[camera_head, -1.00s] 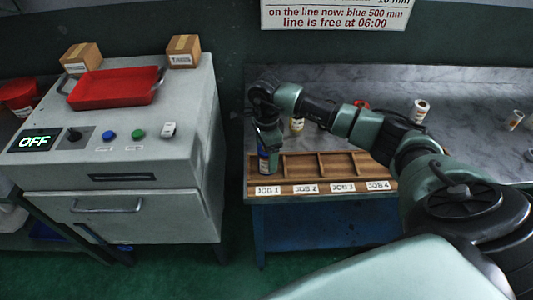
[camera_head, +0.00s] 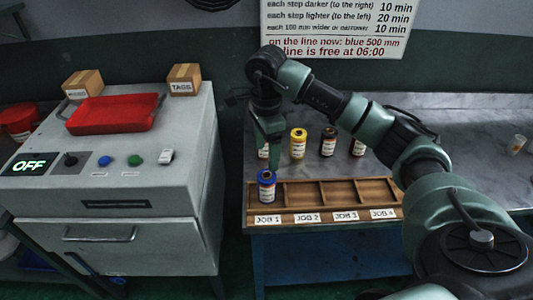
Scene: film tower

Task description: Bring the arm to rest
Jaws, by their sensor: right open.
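My right arm comes in from the right, and its gripper (camera_head: 272,150) points down, open and empty, a little above and behind a blue film roll (camera_head: 266,187). The blue roll stands upright in the JOB 1 compartment at the left end of the wooden rack (camera_head: 328,216). The gripper looks apart from the roll. The gripper's fingertips are hard to make out. My left gripper is not in view.
Behind the rack on the grey bench (camera_head: 450,130) stand a yellow roll (camera_head: 298,143), a black roll (camera_head: 328,142) and other rolls partly hidden by my arm. A grey machine (camera_head: 110,190) reading OFF, with a red tray (camera_head: 112,113), stands left. The other rack compartments look empty.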

